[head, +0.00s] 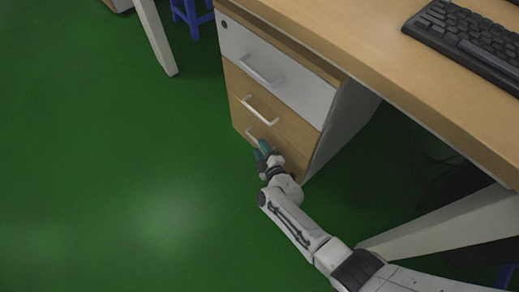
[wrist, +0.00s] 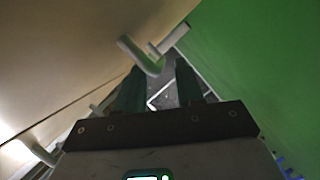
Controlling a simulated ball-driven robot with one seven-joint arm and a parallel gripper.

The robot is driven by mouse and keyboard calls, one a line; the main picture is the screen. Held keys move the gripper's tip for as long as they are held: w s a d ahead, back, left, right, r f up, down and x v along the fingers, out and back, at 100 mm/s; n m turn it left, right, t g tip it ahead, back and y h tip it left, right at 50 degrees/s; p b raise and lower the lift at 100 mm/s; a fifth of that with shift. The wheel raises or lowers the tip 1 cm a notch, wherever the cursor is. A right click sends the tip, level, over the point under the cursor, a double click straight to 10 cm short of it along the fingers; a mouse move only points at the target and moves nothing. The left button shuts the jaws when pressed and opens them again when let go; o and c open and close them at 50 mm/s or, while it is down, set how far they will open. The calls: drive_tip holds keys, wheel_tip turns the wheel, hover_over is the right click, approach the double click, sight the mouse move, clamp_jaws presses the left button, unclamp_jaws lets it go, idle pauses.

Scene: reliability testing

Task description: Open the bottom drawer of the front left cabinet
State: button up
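The cabinet (head: 322,128) under the desk has a white top drawer and two wood-coloured drawers below. The bottom drawer (head: 240,119) looks flush with the cabinet; its pale handle (head: 251,134) is partly hidden by my gripper. My gripper (head: 262,148) is low in front of that drawer. In the wrist view, its two teal fingers (wrist: 160,70) are spread apart. A white handle (wrist: 153,66) shows at the fingertips, in the gap between them; I cannot tell whether they touch it. The wood-coloured drawer front (wrist: 70,50) fills the left of that view.
The desk top (head: 375,55) with a keyboard (head: 465,42) overhangs the cabinet. A white desk leg (head: 155,38) stands left of it, another (head: 450,222) at right. A blue stool (head: 192,15) is behind. The green floor (head: 120,160) in front is clear.

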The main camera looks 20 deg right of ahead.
drive_tip(key=shift+w+f, duration=0.15)
drive_tip(key=shift+w, duration=0.55)
drive_tip(key=shift+c, duration=0.3)
clamp_jaws()
